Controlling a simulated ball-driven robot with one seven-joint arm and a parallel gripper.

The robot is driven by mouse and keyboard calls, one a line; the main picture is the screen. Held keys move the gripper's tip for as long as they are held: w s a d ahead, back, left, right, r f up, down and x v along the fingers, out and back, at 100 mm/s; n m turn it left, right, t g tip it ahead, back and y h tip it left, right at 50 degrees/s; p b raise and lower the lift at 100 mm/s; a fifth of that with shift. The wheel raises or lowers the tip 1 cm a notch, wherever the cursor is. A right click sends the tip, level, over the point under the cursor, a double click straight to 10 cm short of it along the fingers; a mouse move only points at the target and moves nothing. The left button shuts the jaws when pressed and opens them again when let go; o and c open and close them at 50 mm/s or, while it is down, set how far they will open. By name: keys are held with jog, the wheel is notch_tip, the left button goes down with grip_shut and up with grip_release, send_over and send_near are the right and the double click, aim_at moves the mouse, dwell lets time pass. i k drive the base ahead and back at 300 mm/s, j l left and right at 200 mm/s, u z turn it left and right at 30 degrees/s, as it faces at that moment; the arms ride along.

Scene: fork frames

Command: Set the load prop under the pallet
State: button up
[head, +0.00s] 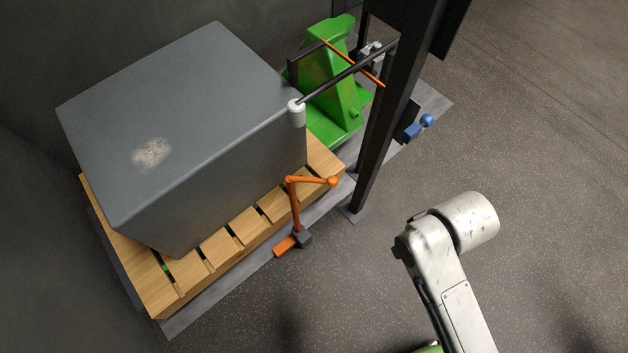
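The wooden pallet (222,247) lies at the left and bears a large grey block (190,120). An orange piece with a dark grey base (303,238), which looks like the load prop (294,206), stands at the pallet's front side. Its upright post carries a bent arm reaching right to a round knob (333,181). A flat orange foot (285,246) sticks out toward the lower left. I cannot tell whether any of it reaches under the pallet. My white arm (455,290) shows at the lower right, apart from the prop; my gripper is not in view.
A dark post (385,130) stands right of the pallet, with a dark rod ending in a white cylinder (297,113) near the block's corner. The speckled floor (540,130) at right is clear.

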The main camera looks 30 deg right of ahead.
aim_at(285, 245)
jog(key=i+j+u, duration=0.1)
jog(key=j, duration=0.25)
jog(key=i+j+u, duration=0.25)
jog(key=i+j, duration=0.2)
jog(key=j, duration=0.25)
